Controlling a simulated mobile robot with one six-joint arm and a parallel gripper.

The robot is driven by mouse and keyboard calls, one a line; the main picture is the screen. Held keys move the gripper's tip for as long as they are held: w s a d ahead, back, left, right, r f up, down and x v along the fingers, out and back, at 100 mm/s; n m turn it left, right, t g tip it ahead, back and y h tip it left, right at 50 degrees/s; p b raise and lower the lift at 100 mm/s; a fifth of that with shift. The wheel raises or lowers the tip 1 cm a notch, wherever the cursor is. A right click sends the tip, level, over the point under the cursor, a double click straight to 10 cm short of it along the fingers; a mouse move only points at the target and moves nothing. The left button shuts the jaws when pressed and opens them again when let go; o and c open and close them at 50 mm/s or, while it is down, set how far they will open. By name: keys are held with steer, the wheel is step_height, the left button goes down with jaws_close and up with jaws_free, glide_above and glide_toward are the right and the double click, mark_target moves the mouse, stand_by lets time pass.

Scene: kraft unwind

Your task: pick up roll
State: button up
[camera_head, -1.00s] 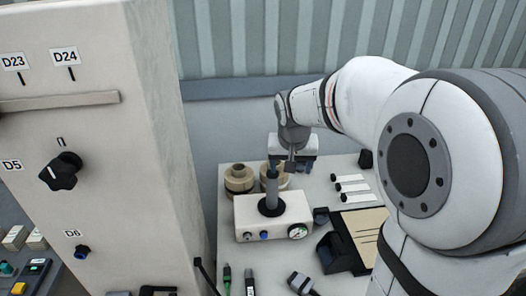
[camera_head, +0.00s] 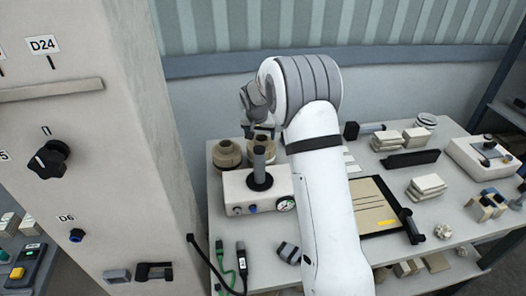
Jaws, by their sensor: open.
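Two tan rolls stand at the back left of the table, behind a white box with a dark upright post. The left roll (camera_head: 227,154) shows clearly, with a narrower core on top. The right roll (camera_head: 247,150) is partly hidden by the post and my arm. My gripper (camera_head: 262,131) is above and just behind the post, over the right roll. Its jaws are open, small and partly hidden by the wrist; I cannot tell whether they touch the roll.
The white box (camera_head: 236,191) with a gauge and post (camera_head: 259,165) stands in front of the rolls. A cabinet (camera_head: 120,150) rises at the left. A clipboard (camera_head: 372,207), pale blocks (camera_head: 427,187) and another white device (camera_head: 483,158) lie to the right.

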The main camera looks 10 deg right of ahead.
mark_target(261, 136)
steer(key=shift+p+x, duration=0.6)
steer(key=shift+x, duration=1.25)
steer(key=shift+w+r, duration=0.1)
steer(key=shift+w, duration=0.05)
steer(key=shift+c, duration=0.3)
steer(key=c, duration=1)
steer(key=shift+r, duration=0.1)
